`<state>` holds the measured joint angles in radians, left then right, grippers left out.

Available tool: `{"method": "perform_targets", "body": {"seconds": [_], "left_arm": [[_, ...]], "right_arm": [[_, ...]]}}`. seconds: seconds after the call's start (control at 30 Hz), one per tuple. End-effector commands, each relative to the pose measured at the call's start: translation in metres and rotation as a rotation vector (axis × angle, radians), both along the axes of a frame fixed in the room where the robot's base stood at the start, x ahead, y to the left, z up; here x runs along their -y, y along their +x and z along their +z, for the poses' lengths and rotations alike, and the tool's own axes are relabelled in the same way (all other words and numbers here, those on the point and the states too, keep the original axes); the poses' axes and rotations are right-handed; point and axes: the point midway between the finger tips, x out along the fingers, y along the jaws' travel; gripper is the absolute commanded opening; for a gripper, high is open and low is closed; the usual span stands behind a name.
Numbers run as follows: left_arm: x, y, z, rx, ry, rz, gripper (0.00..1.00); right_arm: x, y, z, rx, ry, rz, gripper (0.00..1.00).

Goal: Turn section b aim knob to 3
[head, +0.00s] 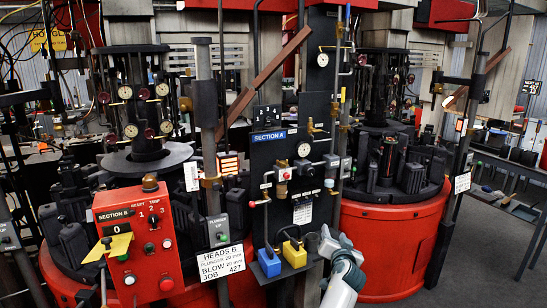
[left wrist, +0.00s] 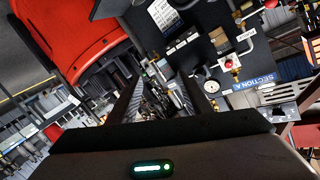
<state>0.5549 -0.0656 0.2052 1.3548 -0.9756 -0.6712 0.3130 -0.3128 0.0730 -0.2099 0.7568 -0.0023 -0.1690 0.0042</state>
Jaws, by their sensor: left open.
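The red section B box (head: 133,243) stands at the lower left of the head view, with a small display reading 0 and a lettered SECTION B plate. Its face carries several buttons and knobs near the marks RESET, TRIP, 1 and 2. No lettering for an aim knob is readable, so I cannot tell which control it is. My left gripper shows in the left wrist view (left wrist: 160,82), its two dark fingers apart with no held thing visible between them. In the head view, my pale left wrist is low centre, right of the box. My right gripper is out of view.
The black SECTION A panel (head: 279,165) with gauge, valves and pipes stands upright in the centre. Below it are a blue block (head: 269,264) and a yellow block (head: 294,255). A red round machine base (head: 385,250) is at right. Grey floor is open at far right.

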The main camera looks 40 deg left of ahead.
Motion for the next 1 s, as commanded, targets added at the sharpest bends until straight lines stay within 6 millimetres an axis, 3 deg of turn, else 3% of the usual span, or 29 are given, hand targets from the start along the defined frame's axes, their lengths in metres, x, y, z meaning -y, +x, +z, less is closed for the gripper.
{"method": "perform_targets", "body": {"seconds": [0.03, 0.1, 0.2, 0.3, 0.4, 0.57, 1.0], "left_arm": [[-0.017, 0.005, 0.063, 0.055, 0.003, 0.067, 0.45], [-0.041, 0.002, 0.129, 0.117, 0.007, 0.161, 0.45], [-0.071, -0.013, 0.208, 0.194, 0.001, 0.289, 0.45], [-0.092, -0.031, 0.266, 0.255, -0.013, 0.392, 0.45], [-0.106, -0.046, 0.303, 0.296, -0.027, 0.466, 0.45], [-0.115, -0.060, 0.326, 0.325, -0.037, 0.521, 0.45], [-0.116, -0.060, 0.328, 0.327, -0.037, 0.524, 0.45]], "right_arm": [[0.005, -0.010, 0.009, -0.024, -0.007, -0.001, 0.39], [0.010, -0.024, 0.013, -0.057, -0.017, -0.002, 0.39], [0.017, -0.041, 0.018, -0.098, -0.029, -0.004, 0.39], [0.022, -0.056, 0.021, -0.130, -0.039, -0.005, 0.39], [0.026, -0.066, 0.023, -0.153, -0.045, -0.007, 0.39], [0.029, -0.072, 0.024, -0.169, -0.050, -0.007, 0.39], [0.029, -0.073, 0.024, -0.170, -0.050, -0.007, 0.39]]}}
